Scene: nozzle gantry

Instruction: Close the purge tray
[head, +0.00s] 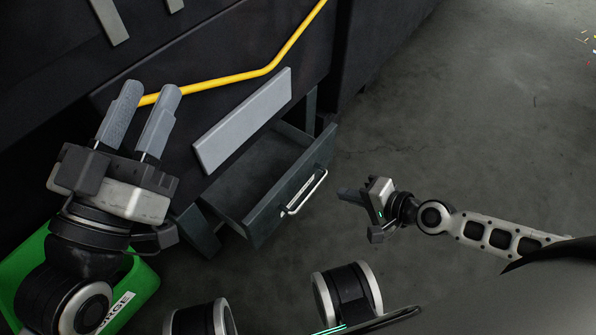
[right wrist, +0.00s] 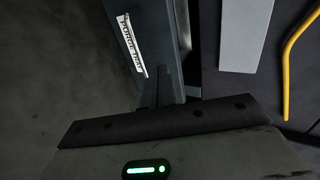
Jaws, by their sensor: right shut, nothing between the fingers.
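The purge tray (head: 264,215) is a dark drawer that stands pulled out from the black machine, with its inside visible from above. Its front has a pale bar handle (head: 306,193) and a white label. In the right wrist view the tray front (right wrist: 150,28) shows close up, with its label reading "PURGE TRAY". My right gripper (head: 343,194) is shut and empty, just to the right of the tray front. I cannot tell whether it touches the tray. My left gripper (head: 150,92) is open and empty, up left of the tray, before the machine.
A yellow pipe (head: 235,79) runs across the machine above a grey panel (head: 243,120); the pipe (right wrist: 291,65) also shows in the right wrist view. A green bin (head: 137,283) stands below my left arm. The floor at right is mostly clear.

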